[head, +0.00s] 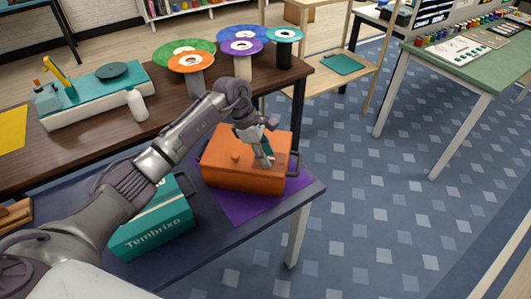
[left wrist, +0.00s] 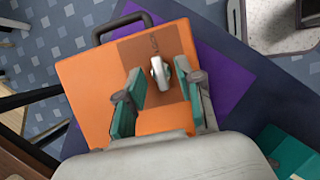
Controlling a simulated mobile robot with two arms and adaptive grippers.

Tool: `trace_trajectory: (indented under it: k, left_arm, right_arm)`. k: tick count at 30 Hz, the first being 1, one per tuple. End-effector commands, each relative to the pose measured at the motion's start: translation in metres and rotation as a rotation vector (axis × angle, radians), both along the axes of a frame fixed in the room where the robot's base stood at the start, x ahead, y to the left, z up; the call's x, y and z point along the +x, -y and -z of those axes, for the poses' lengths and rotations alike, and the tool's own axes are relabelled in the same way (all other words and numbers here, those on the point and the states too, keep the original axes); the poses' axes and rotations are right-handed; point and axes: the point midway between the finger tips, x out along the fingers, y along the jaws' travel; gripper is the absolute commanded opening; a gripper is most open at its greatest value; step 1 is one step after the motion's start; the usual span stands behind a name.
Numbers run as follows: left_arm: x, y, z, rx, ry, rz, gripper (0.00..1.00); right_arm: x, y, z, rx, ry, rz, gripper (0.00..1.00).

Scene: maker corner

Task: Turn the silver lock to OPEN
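The orange box (head: 225,176) stands on a purple mat on the dark blue table; it also shows in the left wrist view (left wrist: 85,85). On its top, a darker brown-orange panel (left wrist: 130,50) carries the silver lock (left wrist: 158,73), a short elongated knob. Small lettering lies just beyond the lock and is too small to read. My left gripper (head: 263,151) is over the right part of the box. In the left wrist view its teal-padded fingers (left wrist: 160,92) are apart, one on each side of the lock's near end, with a gap visible. My right gripper is not in view.
A teal box marked Tembrixo (head: 155,222) stands left of the orange box, under my left arm. Black handles stick out at the orange box's ends. Behind, a brown table (head: 115,145) holds several coloured discs and a white bottle (head: 137,105). Floor is open to the right.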

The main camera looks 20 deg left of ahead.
Motion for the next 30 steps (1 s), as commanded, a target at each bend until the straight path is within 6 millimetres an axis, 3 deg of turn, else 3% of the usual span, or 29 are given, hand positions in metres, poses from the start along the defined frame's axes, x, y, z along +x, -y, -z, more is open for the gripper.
trace_trajectory:
  k: [1, 6, 7, 20, 30]
  left_arm:
    - [-0.0001, 0.0001, -0.0001, 0.0, 0.0, 0.0, 0.3]
    - [-0.0001, 0.0, -0.0002, 0.0, 0.0, 0.0, 0.01]
    - [-0.0001, 0.0, -0.0003, 0.0, 0.0, 0.0, 0.0]
    - [-0.0006, -0.0002, -0.0004, 0.001, 0.001, -0.037, 0.0]
    - [-0.0028, -0.0002, -0.0003, 0.003, 0.001, -0.259, 0.0]
  right_arm:
    - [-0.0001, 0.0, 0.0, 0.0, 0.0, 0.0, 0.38]
    - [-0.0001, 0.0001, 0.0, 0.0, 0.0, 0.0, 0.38]
    - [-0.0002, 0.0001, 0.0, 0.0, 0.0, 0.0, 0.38]
    - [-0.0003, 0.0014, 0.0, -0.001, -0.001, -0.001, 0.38]
    - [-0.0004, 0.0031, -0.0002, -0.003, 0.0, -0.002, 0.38]
